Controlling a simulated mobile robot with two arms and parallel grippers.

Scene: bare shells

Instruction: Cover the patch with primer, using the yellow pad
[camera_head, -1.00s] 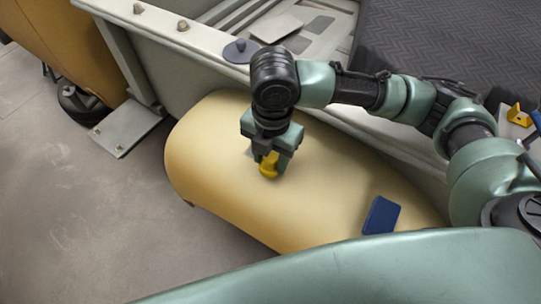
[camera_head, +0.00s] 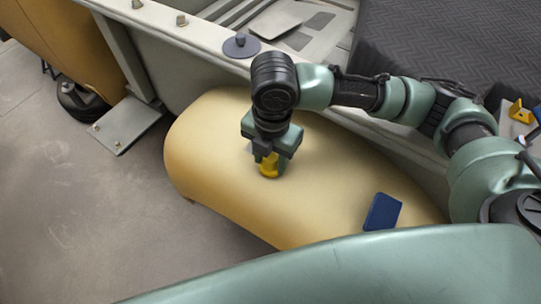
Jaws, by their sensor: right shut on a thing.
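My right gripper (camera_head: 270,153) is shut on the yellow pad (camera_head: 269,168) and points down over a cream-yellow rounded shell (camera_head: 215,150). The pad is at the shell's surface; I cannot tell whether it presses on it. A small sliver of a greyish patch (camera_head: 249,148) shows just left of the gripper. The rest of the patch is hidden behind the gripper and pad. My left gripper is not in view.
A dark blue block (camera_head: 382,212) lies on the shell's right end. A grey-blue knobbed disc (camera_head: 241,46) sits on the pale rail behind. A yellow bracket (camera_head: 520,112) and a dark ribbed surface (camera_head: 455,45) are at the right. Bare floor (camera_head: 80,220) lies at left.

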